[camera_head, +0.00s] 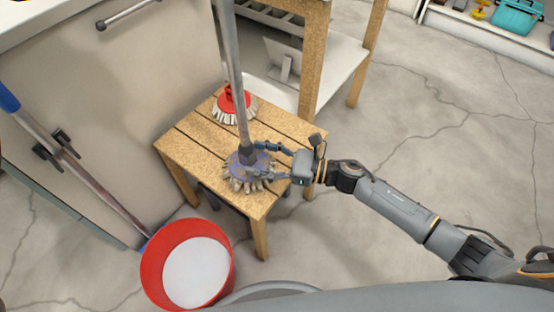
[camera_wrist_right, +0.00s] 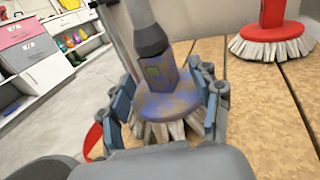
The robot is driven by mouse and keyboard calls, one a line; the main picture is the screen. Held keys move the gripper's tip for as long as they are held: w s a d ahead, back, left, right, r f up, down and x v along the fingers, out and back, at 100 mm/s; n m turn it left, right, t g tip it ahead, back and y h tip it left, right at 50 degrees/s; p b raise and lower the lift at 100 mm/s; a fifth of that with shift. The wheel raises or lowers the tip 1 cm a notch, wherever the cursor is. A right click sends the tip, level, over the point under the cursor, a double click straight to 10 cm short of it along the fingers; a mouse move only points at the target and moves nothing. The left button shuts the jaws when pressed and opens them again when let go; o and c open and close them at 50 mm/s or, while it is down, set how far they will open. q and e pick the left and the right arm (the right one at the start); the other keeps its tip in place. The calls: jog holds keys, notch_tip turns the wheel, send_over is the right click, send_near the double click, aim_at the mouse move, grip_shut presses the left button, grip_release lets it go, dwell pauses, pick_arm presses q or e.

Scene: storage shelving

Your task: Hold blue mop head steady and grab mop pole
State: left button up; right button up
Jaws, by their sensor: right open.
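The blue mop head (camera_head: 246,165) with pale bristles stands on the wooden stool (camera_head: 187,147). It also shows in the right wrist view (camera_wrist_right: 168,97). A grey mop pole (camera_head: 236,80) rises from its top, and its lower end shows in the right wrist view (camera_wrist_right: 143,25). My right gripper (camera_head: 262,160) is open, with its fingers on either side of the blue mop head. I cannot tell whether the fingers touch it. My left gripper is not in view.
A red mop head (camera_head: 233,103) stands behind on the same stool. A red bucket (camera_head: 154,284) is on the floor at front left. A pole with a blue end (camera_head: 80,172) leans by the cabinet (camera_head: 130,85). The floor at right is clear.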

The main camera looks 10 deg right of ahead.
jog(key=shift+w+a, duration=0.15)
jog(key=shift+a, duration=0.2)
jog(key=shift+c, duration=0.2)
grip_shut()
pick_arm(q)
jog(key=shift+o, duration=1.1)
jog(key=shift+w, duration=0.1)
